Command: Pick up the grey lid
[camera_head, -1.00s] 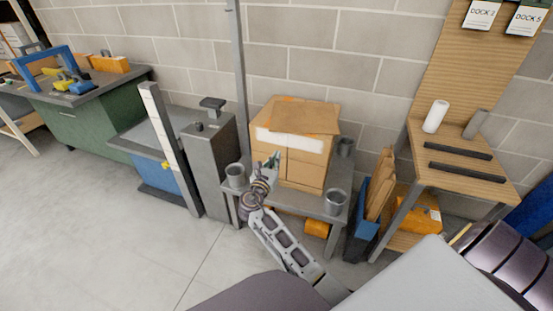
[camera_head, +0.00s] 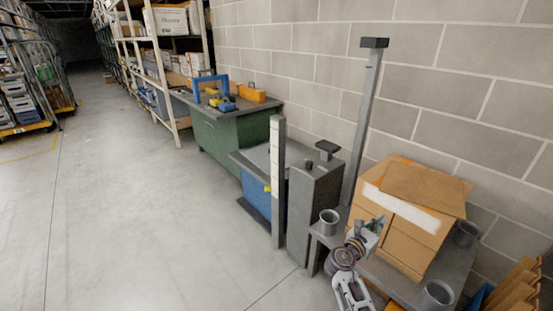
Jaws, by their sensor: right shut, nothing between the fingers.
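I cannot make out a grey lid for certain in the head view. My right gripper (camera_head: 373,228) is shut and empty, in front of the cardboard box (camera_head: 408,247). It is close to the box's left front; I cannot tell whether they touch. The box stands on a low grey table (camera_head: 385,274) with grey cups around it. One cup (camera_head: 328,223) is left of the gripper, one (camera_head: 437,295) is at the front right, and one (camera_head: 466,234) is behind right. My left gripper is not in view.
A grey cabinet (camera_head: 312,212) with small dark items on top stands left of the table, beside a white-faced post (camera_head: 277,185). A green workbench (camera_head: 228,140) holds tools farther back. Open floor (camera_head: 150,210) stretches left towards racks (camera_head: 160,75) and carts (camera_head: 25,95).

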